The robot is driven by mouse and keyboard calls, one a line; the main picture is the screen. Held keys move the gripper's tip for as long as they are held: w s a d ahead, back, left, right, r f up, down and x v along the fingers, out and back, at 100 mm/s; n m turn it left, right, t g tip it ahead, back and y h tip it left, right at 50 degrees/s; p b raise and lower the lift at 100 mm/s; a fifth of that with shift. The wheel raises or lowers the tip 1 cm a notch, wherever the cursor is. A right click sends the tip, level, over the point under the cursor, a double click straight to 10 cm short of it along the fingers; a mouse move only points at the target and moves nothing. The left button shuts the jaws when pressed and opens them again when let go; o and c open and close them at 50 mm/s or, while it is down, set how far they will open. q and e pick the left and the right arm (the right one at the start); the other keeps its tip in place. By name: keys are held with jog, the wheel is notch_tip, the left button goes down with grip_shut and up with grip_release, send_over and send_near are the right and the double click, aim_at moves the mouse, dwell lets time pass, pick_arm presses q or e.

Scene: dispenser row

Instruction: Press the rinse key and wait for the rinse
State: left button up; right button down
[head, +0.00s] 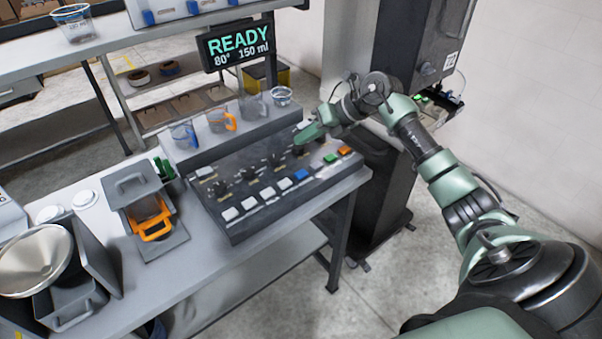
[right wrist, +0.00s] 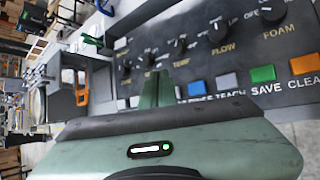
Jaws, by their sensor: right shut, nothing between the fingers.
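The control panel (head: 270,185) is a dark slanted box with knobs and a row of square keys. Toward its right end are a blue key (head: 299,174), a grey key, a green key (head: 330,158) and an orange key (head: 345,151). In the right wrist view, the label under the blue key (right wrist: 197,88) is partly hidden and seems to read RINSE; TEACH, SAVE and CLEAN follow. My right gripper (head: 303,134) is shut and empty above the panel's back right part, apart from the keys. The display (head: 238,45) reads READY, 80°, 150 ml. My left gripper is out of view.
Jugs, one with an orange handle (head: 222,120), stand on the ledge behind the panel. A dark column (head: 400,60) rises at the right.

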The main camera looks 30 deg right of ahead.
aim_at(304, 174)
jog(key=shift+f+b, duration=2.9)
jog(key=shift+f, duration=1.5)
jog(key=shift+f+b, duration=0.3)
jog(key=shift+f, duration=0.1)
jog(key=shift+f+b, duration=0.35)
jog(key=shift+f, duration=0.15)
jog(key=shift+r, duration=0.1)
jog(key=shift+r+p, duration=0.6)
jog(key=shift+r, duration=0.2)
jog(key=shift+r+p, duration=1.65)
jog(key=shift+r, duration=0.85)
